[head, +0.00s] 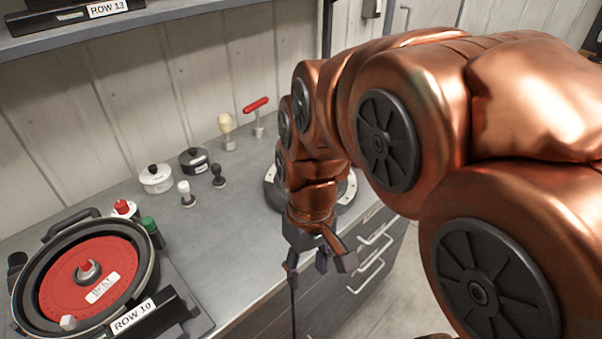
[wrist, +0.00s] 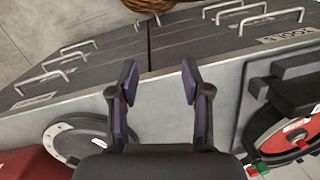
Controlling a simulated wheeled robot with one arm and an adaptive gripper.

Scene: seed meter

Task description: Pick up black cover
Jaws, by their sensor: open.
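A small round black lidded piece with a knob and a light label (head: 194,160), which looks like the black cover, sits on the grey counter near the back wall, beside a similar white one (head: 156,178). I cannot make out either label. My gripper (head: 318,266) is open and empty near the counter's front edge, to the right of and nearer than the black piece. The wrist view shows its two fingers (wrist: 159,82) spread apart over the counter edge, with nothing between them. The black piece cannot be made out in the wrist view.
The seed meter with its red disc (head: 62,285) stands at the left. White-handled (head: 185,189) and black-handled (head: 218,176) stamp-like tools, a cream-knobbed tool (head: 226,125) and a red T-handle (head: 256,106) stand nearby. A dark round disc with a pale rim (wrist: 72,128) is partly hidden behind my arm in the head view.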

